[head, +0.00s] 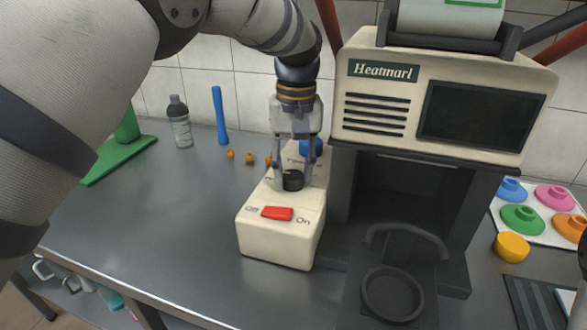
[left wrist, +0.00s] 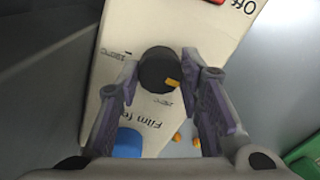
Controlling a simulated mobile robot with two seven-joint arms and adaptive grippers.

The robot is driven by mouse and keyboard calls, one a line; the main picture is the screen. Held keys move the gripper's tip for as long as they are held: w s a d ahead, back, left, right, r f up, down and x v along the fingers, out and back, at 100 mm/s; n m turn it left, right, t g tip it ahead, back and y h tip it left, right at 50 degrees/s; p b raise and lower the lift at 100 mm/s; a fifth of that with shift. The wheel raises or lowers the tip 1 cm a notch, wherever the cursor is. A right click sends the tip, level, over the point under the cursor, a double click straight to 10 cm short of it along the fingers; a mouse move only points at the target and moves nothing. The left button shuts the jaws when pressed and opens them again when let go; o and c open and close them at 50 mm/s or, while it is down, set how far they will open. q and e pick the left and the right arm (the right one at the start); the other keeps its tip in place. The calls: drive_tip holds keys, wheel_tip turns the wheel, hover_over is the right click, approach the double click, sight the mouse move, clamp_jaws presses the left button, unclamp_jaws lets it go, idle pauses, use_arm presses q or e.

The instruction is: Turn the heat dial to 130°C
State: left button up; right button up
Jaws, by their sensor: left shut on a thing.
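The heat dial is a round black knob (head: 292,180) on top of a cream control box (head: 275,246). In the left wrist view the fingers (left wrist: 160,85) flank the knob.
A red switch (head: 277,213) between "Off" and "On" sits in front of the dial. A blue knob (head: 311,146) is behind it. The Heatmarl machine (head: 385,72) stands close on the right. A bottle (head: 179,122) and a blue stick (head: 219,115) stand on the left.

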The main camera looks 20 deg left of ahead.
use_arm(q)
drive_tip(key=shift+f+n, duration=0.1)
drive_tip(key=shift+n, duration=0.3)
drive_tip(key=o, duration=1.2)
drive_tip(key=shift+c, duration=0.2)
